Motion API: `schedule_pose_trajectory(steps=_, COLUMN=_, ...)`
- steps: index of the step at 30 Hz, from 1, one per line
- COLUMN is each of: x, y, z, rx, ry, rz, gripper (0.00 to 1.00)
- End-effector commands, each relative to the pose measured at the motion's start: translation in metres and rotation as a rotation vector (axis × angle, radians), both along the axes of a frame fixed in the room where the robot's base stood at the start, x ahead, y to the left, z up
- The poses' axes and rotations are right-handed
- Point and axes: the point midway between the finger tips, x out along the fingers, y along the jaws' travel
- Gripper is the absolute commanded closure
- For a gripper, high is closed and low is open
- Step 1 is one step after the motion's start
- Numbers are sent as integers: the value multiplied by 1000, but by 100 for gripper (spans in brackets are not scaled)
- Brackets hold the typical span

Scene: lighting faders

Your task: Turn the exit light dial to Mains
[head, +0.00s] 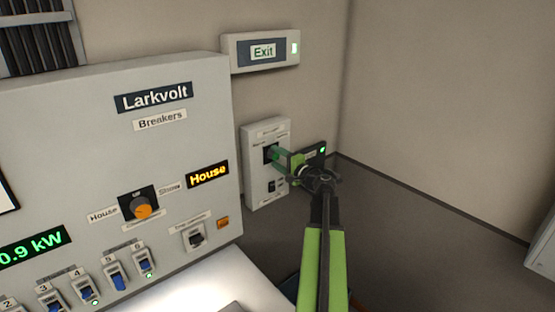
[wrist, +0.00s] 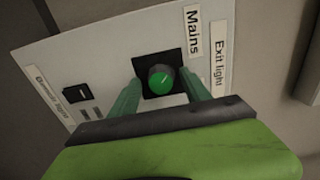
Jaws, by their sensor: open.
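The exit light dial is a round green knob (wrist: 161,78) on a black square plate, in the middle of the wrist view. A white pointer line on it aims up and to the right. The label Mains (wrist: 192,30) stands to its upper right, with the Exit light label (wrist: 218,62) further right. My gripper (wrist: 160,92) is open, one green finger on each side of the knob; I cannot tell whether they touch it. In the head view my gripper (head: 283,163) is at the small white wall panel (head: 256,192) and partly hides the dial.
A black switch (wrist: 78,93) sits on the same panel, left of the dial in the wrist view. The lit Exit sign (head: 263,52) hangs above the panel. The large Larkvolt breaker cabinet (head: 70,120) stands close on the left.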

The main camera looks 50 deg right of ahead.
Motion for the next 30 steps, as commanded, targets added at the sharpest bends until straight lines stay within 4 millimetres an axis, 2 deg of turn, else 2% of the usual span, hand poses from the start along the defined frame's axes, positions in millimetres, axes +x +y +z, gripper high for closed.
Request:
schedule_pose_trajectory(steps=5, x=-18, y=2, z=0, rx=0, ry=0, rz=-3, gripper=44)
schedule_pose_trajectory(steps=15, x=-111, y=14, z=0, rx=0, ry=0, rz=-5, gripper=44)
schedule_pose_trajectory(steps=21, x=-155, y=18, z=0, rx=0, ry=0, rz=-4, gripper=44)
schedule_pose_trajectory(steps=25, x=-170, y=19, z=0, rx=0, ry=0, rz=-3, gripper=44)
schedule_pose_trajectory(steps=30, x=-174, y=19, z=0, rx=0, ry=0, rz=0, gripper=44)
